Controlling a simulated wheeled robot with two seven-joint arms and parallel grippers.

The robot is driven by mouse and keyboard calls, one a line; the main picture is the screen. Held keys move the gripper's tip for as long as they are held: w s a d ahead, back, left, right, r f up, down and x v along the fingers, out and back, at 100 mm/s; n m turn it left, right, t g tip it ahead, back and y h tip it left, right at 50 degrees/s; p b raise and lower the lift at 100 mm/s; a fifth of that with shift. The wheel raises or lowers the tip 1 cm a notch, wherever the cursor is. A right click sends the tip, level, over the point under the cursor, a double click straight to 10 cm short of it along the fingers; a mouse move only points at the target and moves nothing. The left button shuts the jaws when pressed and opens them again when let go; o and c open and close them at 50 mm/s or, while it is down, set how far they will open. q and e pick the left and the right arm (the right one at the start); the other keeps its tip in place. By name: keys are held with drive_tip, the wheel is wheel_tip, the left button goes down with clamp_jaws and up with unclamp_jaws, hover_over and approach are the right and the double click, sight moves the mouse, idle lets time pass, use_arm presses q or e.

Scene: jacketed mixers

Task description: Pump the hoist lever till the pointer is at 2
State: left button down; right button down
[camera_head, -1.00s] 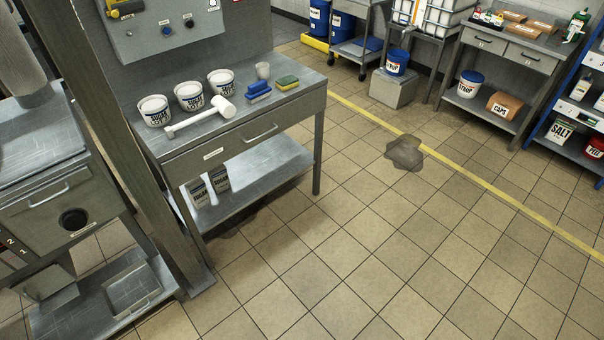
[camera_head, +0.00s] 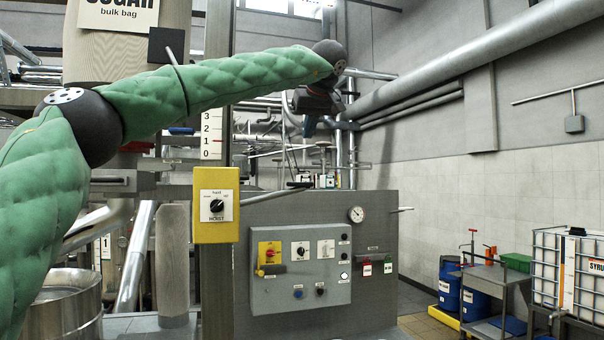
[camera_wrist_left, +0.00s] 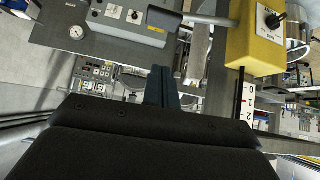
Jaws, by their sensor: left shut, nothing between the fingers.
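The yellow hoist box (camera_head: 216,205) is on a grey post, with a black selector knob (camera_head: 216,206) on its white plate. The hoist lever (camera_head: 275,195), a grey bar, sticks out to the right from the box, tilted slightly up. In the left wrist view, the lever (camera_wrist_left: 205,19) runs left from the box (camera_wrist_left: 257,38). A white scale (camera_head: 211,135) marked 0 to 3 stands above the box. I cannot make out its pointer. My left gripper (camera_head: 310,129) is shut and empty, above and apart from the lever; its fingers show in the wrist view (camera_wrist_left: 163,88). My right gripper is out of view.
A grey control panel (camera_head: 300,268) with knobs and a gauge (camera_head: 357,214) sit on the cabinet below and right. A sugar bulk bag (camera_head: 120,40) hangs at upper left. Pipes (camera_head: 460,50) cross the upper right. Blue drums (camera_head: 449,283) stand at lower right.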

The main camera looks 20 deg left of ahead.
use_arm(q)
drive_tip(key=shift+d+m, duration=0.15)
drive_tip(key=shift+m, duration=0.15)
drive_tip(key=shift+w, duration=0.15)
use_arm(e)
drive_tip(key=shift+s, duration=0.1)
